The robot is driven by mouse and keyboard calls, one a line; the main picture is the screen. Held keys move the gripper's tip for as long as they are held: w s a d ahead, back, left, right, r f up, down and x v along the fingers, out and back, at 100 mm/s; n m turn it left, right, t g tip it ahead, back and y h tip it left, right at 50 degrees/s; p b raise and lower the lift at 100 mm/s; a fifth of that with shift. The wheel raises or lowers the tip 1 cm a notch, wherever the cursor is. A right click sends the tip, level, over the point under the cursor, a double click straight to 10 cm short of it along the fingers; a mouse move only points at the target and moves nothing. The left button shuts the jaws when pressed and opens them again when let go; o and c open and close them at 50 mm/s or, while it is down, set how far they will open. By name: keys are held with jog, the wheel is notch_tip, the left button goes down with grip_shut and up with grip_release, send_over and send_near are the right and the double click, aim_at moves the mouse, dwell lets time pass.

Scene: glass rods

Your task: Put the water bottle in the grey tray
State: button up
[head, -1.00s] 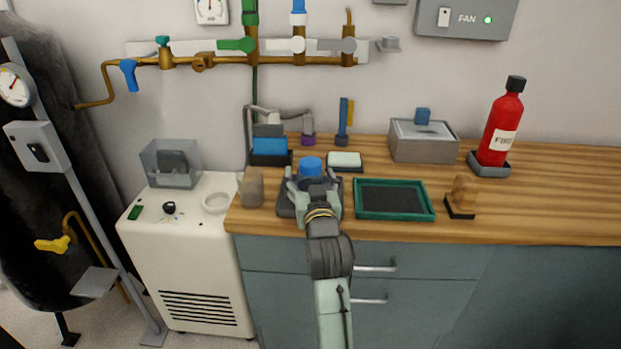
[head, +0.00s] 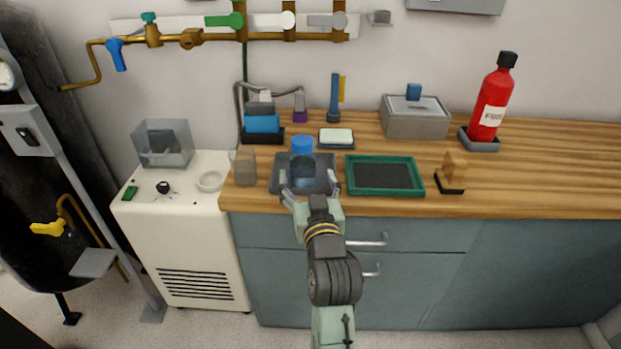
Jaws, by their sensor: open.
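The water bottle, with a blue cap (head: 301,145) and a clear bluish body (head: 302,172), stands upright in the grey tray (head: 325,186) on the wooden counter. My gripper (head: 310,186) is open at the front edge of the tray, on the near side of the bottle. Its fingers are spread apart with nothing between them, and they hide part of the tray's front. I cannot tell whether a fingertip touches the tray.
A green-rimmed tray (head: 420,181) lies just right of the grey tray. A beaker (head: 244,167) stands close on the left.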

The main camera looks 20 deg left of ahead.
jog(key=shift+p+v, duration=1.25)
jog(key=shift+p, duration=1.55)
